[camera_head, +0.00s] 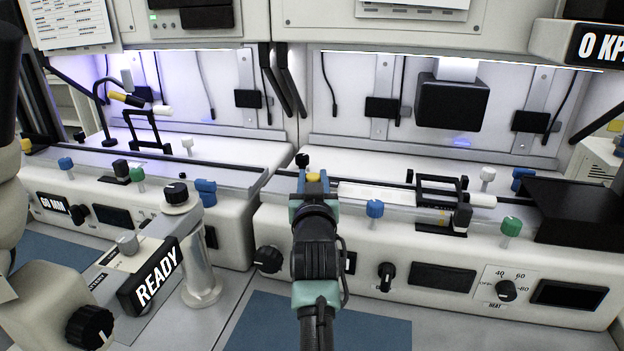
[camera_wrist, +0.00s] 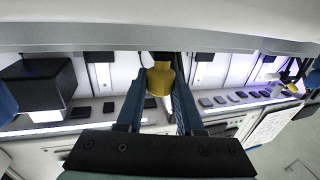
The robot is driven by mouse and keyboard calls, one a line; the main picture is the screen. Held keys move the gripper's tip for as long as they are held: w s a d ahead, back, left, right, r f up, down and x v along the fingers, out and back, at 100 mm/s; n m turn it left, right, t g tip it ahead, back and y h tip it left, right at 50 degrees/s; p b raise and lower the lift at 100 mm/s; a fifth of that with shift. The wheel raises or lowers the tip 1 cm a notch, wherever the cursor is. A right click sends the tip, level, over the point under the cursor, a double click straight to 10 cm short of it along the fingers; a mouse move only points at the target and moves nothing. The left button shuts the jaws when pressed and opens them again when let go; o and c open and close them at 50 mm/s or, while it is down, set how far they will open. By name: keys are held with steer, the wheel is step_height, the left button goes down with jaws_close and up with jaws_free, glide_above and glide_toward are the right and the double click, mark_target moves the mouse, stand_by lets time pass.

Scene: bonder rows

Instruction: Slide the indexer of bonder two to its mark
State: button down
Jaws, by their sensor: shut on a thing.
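My gripper (camera_head: 312,185) is over the left end of the right-hand bonder's rail. In the wrist view its two blue fingers (camera_wrist: 158,95) are shut on a yellow knob (camera_wrist: 160,78); the yellow knob also shows in the head view (camera_head: 313,177). What the knob joins is hidden by the gripper, so I cannot tell if it belongs to the indexer. A black frame carriage (camera_head: 440,182) sits on the same rail further right, with a white roller beside it. No bonder number or indexer mark is readable.
Blue (camera_head: 375,209) and green (camera_head: 511,226) knobs stand along the rail's front. A black box (camera_head: 575,210) is at the right end. The left bonder (camera_head: 225,232) stands close by. A READY sign (camera_head: 155,275) and a post (camera_head: 200,270) are at lower left.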

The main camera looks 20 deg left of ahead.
steer(key=shift+d, duration=0.25)
steer(key=shift+a, duration=0.1)
steer(key=c, duration=0.5)
jaws_free()
steer(key=shift+c, duration=0.2)
steer(key=shift+a, duration=0.1)
steer(key=v, duration=1.3)
